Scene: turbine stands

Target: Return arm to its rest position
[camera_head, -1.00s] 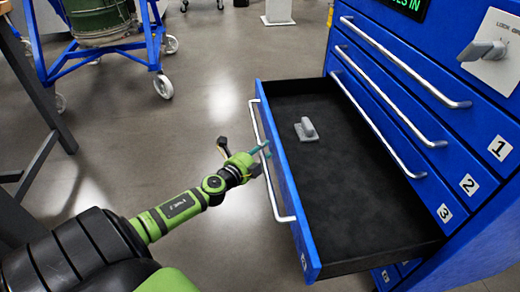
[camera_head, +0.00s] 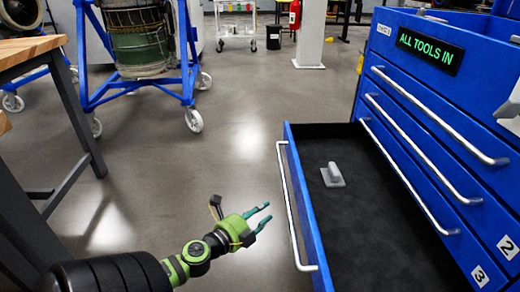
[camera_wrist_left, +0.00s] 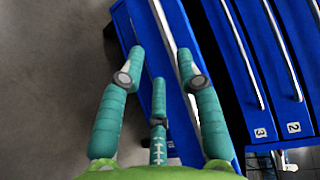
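My left gripper (camera_head: 262,218) is to the left of the open drawer (camera_head: 306,205), a short way off its long silver handle (camera_head: 290,205). Its teal fingers are spread apart and hold nothing. In the left wrist view the open fingers (camera_wrist_left: 165,75) point toward the blue drawer front, with the silver handle (camera_wrist_left: 173,45) behind them. My green and black left arm comes in from the lower left. My right gripper does not show.
A grey handled object (camera_head: 333,176) lies in the black-lined drawer. The blue cabinet (camera_head: 385,60) has a sign reading "ALL TOOLS IN". A wooden-topped table (camera_head: 30,46) is at left. A blue wheeled stand (camera_head: 187,60) is behind. The floor between is clear.

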